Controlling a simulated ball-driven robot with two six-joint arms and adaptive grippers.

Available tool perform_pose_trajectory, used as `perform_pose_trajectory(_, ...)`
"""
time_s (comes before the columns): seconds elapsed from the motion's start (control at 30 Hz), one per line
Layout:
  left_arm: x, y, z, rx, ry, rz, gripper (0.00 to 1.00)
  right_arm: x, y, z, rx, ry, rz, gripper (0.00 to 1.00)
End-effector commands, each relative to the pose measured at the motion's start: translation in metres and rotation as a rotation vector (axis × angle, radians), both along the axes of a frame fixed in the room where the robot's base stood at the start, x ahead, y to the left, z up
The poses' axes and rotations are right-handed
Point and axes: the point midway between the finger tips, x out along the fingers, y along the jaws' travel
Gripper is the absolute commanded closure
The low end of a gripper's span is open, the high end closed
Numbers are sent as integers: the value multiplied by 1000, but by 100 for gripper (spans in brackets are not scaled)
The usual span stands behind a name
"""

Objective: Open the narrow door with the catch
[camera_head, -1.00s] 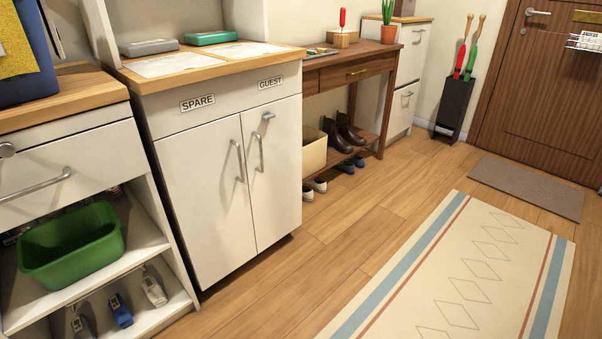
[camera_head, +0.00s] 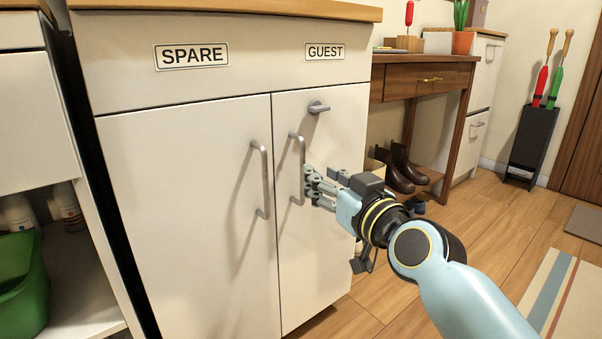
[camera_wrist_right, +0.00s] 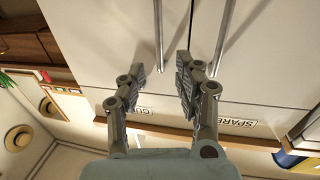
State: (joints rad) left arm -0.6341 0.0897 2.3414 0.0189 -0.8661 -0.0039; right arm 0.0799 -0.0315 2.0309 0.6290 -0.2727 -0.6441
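The narrow door (camera_head: 335,240) is the right one of two white cabinet doors, under the GUEST label (camera_head: 325,52). It looks shut, flush with the wider door (camera_head: 190,220). Its catch (camera_head: 318,107), a small grey lever, sits near its top edge and looks roughly horizontal. Its upright bar handle (camera_head: 302,165) is near the seam. My right gripper (camera_head: 313,186) is open at the handle's lower part. In the right wrist view the gripper (camera_wrist_right: 160,78) has its fingers apart, with the handle (camera_wrist_right: 158,35) showing between them; contact is unclear. My left gripper is out of view.
The wider door's handle (camera_head: 262,180) stands close beside, under the SPARE label (camera_head: 191,55). A wooden desk (camera_head: 425,75) with boots (camera_head: 398,168) below is to the right. An open shelf with a green bin (camera_head: 22,285) is at left. Floor before the desk is clear.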

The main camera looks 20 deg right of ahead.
Motion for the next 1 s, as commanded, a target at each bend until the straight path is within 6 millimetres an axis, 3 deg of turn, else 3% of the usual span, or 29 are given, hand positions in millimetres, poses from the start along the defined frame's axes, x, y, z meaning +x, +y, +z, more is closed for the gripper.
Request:
perform_pose_trajectory(0.2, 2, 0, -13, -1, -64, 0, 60, 46, 7, -2, 1, 0, -1, 67)
perform_pose_trajectory(0.4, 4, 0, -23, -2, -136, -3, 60, 74, 11, -3, 1, 3, -1, 67)
perform_pose_trajectory(0.8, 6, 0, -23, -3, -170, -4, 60, 83, 13, -1, 1, 3, -1, 67)
perform_pose_trajectory(1.0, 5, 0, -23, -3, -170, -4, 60, 83, 13, -1, 1, 3, -1, 91)
